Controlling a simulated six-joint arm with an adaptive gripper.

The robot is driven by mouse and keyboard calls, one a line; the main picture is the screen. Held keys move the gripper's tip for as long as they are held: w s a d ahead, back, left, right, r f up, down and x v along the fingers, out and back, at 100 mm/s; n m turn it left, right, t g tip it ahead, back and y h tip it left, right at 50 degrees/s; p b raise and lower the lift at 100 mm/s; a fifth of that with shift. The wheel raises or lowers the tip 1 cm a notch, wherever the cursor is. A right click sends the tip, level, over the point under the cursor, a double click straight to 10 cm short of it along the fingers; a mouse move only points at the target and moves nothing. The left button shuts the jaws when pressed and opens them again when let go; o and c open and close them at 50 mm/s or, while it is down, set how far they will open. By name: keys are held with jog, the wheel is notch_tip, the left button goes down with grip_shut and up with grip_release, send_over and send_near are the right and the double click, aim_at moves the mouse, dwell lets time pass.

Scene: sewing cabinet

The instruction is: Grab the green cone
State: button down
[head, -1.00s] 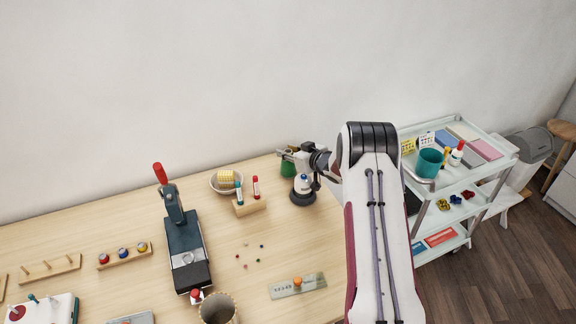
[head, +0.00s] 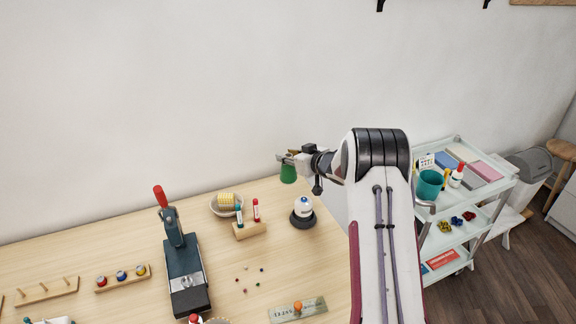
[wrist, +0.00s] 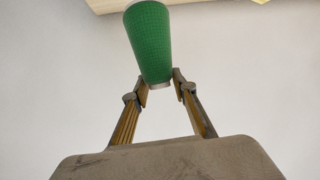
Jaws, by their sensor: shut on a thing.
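The green cone (head: 288,173) is at my gripper (head: 284,158) in the head view, above the back edge of the table against the white wall. In the wrist view the green cone (wrist: 151,42) shows a textured green side and a narrow pale end between the two fingers. My gripper (wrist: 160,84) is shut on the cone near that narrow end. In the head view the cone hangs wide end down below the fingers, apart from the table. Part of its top is hidden by the fingers.
On the table (head: 330,255), a white-topped round device (head: 303,212) stands below the gripper. A bowl (head: 226,204) and a wooden block with two tubes (head: 249,230) are to its left. A press (head: 185,265) stands farther left. A white cart (head: 470,205) is at the right.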

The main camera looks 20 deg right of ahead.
jog(key=shift+r, duration=1.1)
